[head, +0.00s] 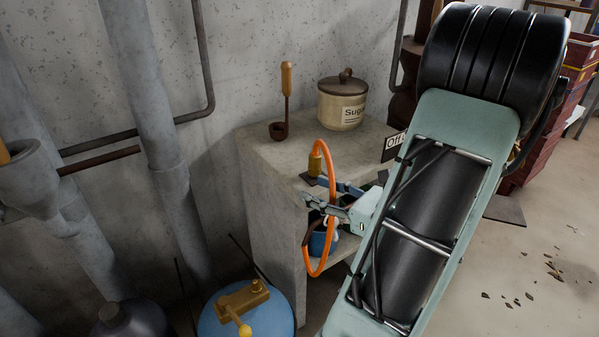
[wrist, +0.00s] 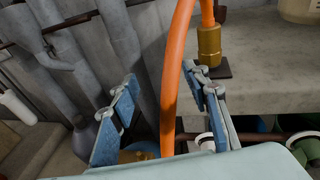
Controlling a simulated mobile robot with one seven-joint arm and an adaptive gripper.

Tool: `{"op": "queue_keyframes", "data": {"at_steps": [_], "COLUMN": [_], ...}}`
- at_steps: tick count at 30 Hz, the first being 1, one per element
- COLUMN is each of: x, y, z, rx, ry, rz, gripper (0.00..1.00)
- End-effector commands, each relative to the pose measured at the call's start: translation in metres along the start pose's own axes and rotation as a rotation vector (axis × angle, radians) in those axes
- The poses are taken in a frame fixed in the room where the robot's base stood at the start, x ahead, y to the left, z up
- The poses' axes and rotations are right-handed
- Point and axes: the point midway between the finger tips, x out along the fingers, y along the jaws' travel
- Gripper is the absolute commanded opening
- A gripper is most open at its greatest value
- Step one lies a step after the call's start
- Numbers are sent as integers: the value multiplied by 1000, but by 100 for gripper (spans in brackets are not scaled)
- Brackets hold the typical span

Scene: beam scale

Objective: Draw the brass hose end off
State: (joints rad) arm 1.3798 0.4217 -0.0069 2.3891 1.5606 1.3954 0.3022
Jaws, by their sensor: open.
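The brass hose end (head: 315,163) stands upright at the front edge of the concrete counter. It also shows in the wrist view (wrist: 209,45), over a small dark plate (wrist: 222,71). The orange hose (head: 326,143) leaves its top, arches over and hangs down in a loop past the counter's front. My gripper (head: 318,200) is open in front of the counter, a little below the brass end. In the wrist view the hose (wrist: 170,80) runs between the two blue fingers (wrist: 163,88) in the picture. The brass end is beyond the right finger, and I see no grip on it.
A sugar jar (head: 342,103) and a wooden-handled ladle (head: 284,105) stand farther back on the counter (head: 262,145). A sign (head: 394,146) is beside my arm. A blue pot (head: 318,243) sits on the lower shelf. A blue cylinder (head: 270,318) with a brass valve stands on the left.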

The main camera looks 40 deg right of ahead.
Motion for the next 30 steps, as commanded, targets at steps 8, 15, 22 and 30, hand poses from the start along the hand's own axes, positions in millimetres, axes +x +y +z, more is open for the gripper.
{"op": "queue_keyframes", "data": {"at_steps": [8,15,22,30], "x": [-41,-15,8,42], "y": [-60,-71,-77,-83], "z": [4,10,14,15], "rx": [52,54,54,54], "ry": [-156,-171,-168,-169], "rz": [-233,-249,-251,-248], "gripper": [43,43,43,43]}}
